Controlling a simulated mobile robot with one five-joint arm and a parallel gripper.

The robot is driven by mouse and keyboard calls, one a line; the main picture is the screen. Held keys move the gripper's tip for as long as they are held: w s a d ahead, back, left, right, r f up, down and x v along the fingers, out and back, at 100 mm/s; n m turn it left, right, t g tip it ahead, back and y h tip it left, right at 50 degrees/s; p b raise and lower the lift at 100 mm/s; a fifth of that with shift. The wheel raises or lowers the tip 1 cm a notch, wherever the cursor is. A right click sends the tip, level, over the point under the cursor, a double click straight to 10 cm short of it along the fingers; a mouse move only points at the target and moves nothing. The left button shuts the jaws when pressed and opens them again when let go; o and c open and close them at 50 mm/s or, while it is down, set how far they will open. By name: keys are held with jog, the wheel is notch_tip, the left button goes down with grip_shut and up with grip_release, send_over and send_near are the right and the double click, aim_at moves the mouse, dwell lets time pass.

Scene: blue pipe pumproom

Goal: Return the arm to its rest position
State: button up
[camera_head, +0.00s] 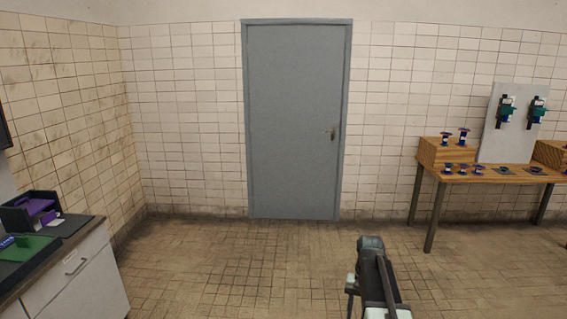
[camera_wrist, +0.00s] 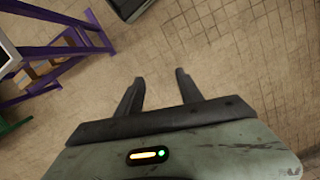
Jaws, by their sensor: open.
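My gripper shows in the wrist view (camera_wrist: 158,82), with its two dark fingers apart and nothing between them. Tiled floor lies beyond the fingertips. In the head view my arm (camera_head: 378,275) stands at the bottom, right of centre, over the floor. The fingers cannot be made out clearly there.
A closed grey door (camera_head: 293,120) is in the far wall. A wooden table (camera_head: 520,176) with several blue and purple parts stands at the right. A white cabinet (camera_head: 85,275) is at the left. Purple legs (camera_wrist: 60,50) show in the wrist view. The middle floor is clear.

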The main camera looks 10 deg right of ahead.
jog(key=s+a+n+t, duration=0.1)
jog(key=s+a+n, duration=0.1)
jog(key=a, duration=0.6)
jog(key=s+a+n+h, duration=0.1)
jog(key=s+a+n, duration=0.2)
jog(key=a, duration=0.6)
jog(key=shift+s+f+t, duration=0.15)
jog(key=shift+s+t, duration=0.25)
jog(key=shift+s, duration=0.4)
